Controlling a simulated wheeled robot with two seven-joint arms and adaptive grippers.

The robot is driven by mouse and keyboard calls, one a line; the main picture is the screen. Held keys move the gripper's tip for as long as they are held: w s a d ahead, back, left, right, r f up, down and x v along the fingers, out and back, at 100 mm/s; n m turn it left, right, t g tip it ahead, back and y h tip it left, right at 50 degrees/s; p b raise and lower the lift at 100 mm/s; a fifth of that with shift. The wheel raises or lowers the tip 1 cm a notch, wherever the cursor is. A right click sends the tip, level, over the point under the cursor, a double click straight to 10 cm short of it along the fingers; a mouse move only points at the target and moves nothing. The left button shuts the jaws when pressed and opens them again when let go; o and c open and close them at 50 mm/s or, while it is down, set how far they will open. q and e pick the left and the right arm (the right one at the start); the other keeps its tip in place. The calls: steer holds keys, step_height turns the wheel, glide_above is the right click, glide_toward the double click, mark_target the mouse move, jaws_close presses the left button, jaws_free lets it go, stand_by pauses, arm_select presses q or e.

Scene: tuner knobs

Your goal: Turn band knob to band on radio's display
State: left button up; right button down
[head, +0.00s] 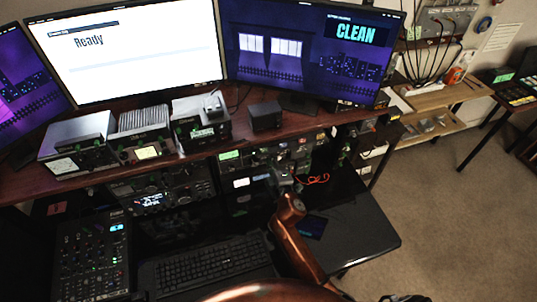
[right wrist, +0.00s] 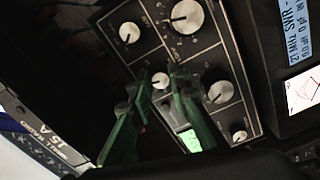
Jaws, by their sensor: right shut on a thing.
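My right gripper (head: 280,172) is at the front of the stacked radio gear under the desk shelf. In the right wrist view its two green fingers (right wrist: 157,85) straddle a small light knob (right wrist: 160,80) on a dark panel (right wrist: 205,62), and it is shut on this knob. A small green-lit display (right wrist: 191,140) lies just beyond the right finger, partly covered by it; its text is not readable. In the head view the gripper hides the knob. My left gripper is not in view.
Neighbouring white knobs are close by: a large one (right wrist: 187,15), one at the left (right wrist: 130,32) and one at the right (right wrist: 220,92). A keyboard (head: 205,268) and a mixer-like unit (head: 92,255) lie on the lower desk (head: 365,235). Monitors stand above the shelf.

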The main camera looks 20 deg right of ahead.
stand_by(0.3)
steer(key=c, duration=1.8)
jaws_free()
steer(key=s, duration=1.2)
steer(key=shift+d, duration=0.2)
steer(key=shift+d, duration=0.1)
